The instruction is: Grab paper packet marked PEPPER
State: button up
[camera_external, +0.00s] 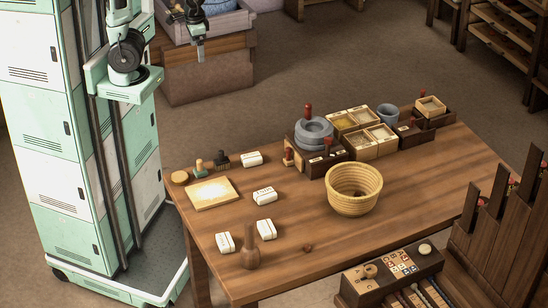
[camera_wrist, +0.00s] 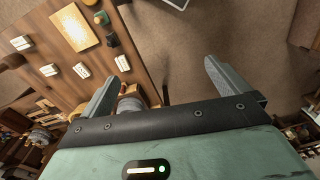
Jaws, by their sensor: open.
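Several white paper packets with dark print lie on the wooden table. One (camera_external: 251,159) is near the back edge, another (camera_external: 264,195) right of the pale board, and two (camera_external: 266,229) (camera_external: 225,242) near the front left. The print is too small to tell which says PEPPER. Packets also show in the wrist view, one (camera_wrist: 122,62) near the left finger and others (camera_wrist: 80,70) (camera_wrist: 49,69) further left. My gripper (camera_external: 200,58) hangs beyond the table's back left, away from every packet. In the wrist view my gripper (camera_wrist: 161,70) is open and empty, over floor.
A woven basket (camera_external: 354,190), grey stone quern (camera_external: 313,133) and wooden boxes (camera_external: 362,130) fill the middle and back. A wooden pestle-like piece (camera_external: 249,250) stands beside the front packets.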

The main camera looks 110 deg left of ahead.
jog(key=shift+c, duration=1.2)
